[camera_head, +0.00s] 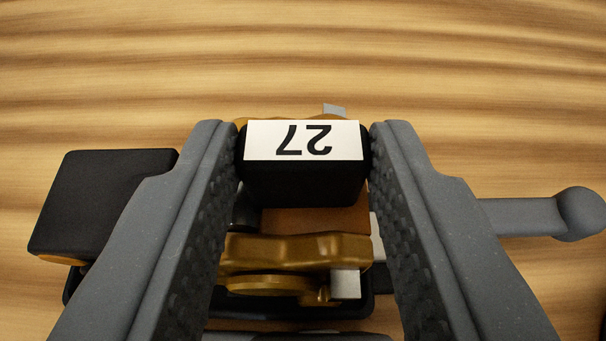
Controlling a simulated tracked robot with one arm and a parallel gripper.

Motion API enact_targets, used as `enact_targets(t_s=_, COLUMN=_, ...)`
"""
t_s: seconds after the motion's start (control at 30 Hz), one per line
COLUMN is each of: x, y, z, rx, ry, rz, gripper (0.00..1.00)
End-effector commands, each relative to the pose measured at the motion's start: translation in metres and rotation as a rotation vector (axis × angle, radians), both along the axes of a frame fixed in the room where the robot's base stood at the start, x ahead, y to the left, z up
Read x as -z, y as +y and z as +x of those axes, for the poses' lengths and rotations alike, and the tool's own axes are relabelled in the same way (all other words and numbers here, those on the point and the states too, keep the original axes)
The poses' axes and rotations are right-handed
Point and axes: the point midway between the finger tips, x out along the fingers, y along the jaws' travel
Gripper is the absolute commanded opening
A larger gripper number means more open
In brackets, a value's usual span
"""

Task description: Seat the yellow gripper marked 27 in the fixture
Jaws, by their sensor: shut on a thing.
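The yellow gripper marked 27 (295,252) is in the middle of the camera view, between my fingers. Its black block (303,183) carries a white label reading 27, upside down in the picture. My gripper (305,150) is shut on this black block, one grey finger on each side. The yellow-brown body and small light grey tips show below and just above the block. A dark base (290,306) lies under or behind it; I cannot tell whether this is the fixture or whether the two touch.
Another black block (103,200) with a bit of orange under it is left of my left finger. A grey bar with a round knob (580,213) sticks out to the right. The wood-grained surface (300,60) is clear across the top of the view.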

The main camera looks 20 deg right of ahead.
Motion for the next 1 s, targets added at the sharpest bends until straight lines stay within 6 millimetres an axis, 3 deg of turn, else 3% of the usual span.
enact_targets(t_s=1.0, x=0.0066, y=0.0020, z=-0.0009, rx=-0.002, ry=-0.001, rz=0.000, gripper=0.00)
